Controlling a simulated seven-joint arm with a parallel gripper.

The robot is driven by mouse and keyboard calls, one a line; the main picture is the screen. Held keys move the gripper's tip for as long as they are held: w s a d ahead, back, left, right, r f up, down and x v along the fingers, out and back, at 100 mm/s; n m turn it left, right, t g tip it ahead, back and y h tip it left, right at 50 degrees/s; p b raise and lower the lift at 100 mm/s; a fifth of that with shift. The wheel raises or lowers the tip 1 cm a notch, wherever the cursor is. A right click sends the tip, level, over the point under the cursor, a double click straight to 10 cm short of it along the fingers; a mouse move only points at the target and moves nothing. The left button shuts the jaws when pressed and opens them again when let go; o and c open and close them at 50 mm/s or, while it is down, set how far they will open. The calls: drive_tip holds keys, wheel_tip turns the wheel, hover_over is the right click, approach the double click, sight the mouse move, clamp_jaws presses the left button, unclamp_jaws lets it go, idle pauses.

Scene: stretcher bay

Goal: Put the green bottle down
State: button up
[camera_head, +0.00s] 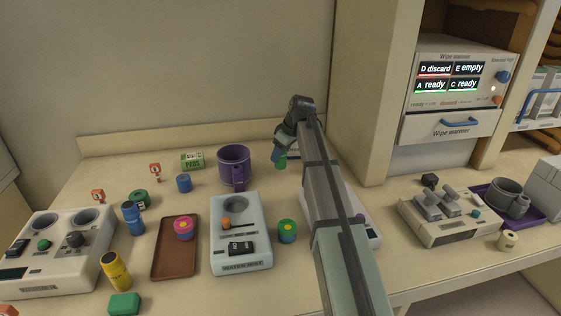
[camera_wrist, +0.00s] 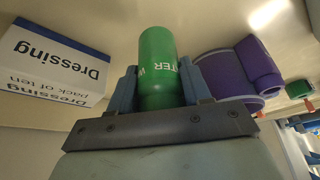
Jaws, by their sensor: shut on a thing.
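The green bottle (camera_head: 281,163) is at the back of the counter, right of the purple mug (camera_head: 234,163). My gripper (camera_head: 279,151) is shut around it from above. In the wrist view the green bottle (camera_wrist: 157,62), with white lettering, sits between my gripper's two blue-grey fingers (camera_wrist: 157,88). Its lower part shows beyond the fingertips. I cannot tell whether its base touches the counter.
A white and blue Dressing box (camera_wrist: 55,62) stands beside the bottle, mostly hidden by my arm in the head view. A brown tray (camera_head: 163,264), a grey device (camera_head: 256,205) and several small containers are nearer. Bare counter (camera_head: 207,200) lies left of the device.

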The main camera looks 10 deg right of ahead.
sight(280, 160)
drive_tip(key=shift+f, duration=1.65)
drive_tip(key=shift+f, duration=0.1)
drive_tip(key=o, duration=1.2)
drive_tip(key=shift+c, duration=0.2)
drive_tip(key=v, duration=1.2)
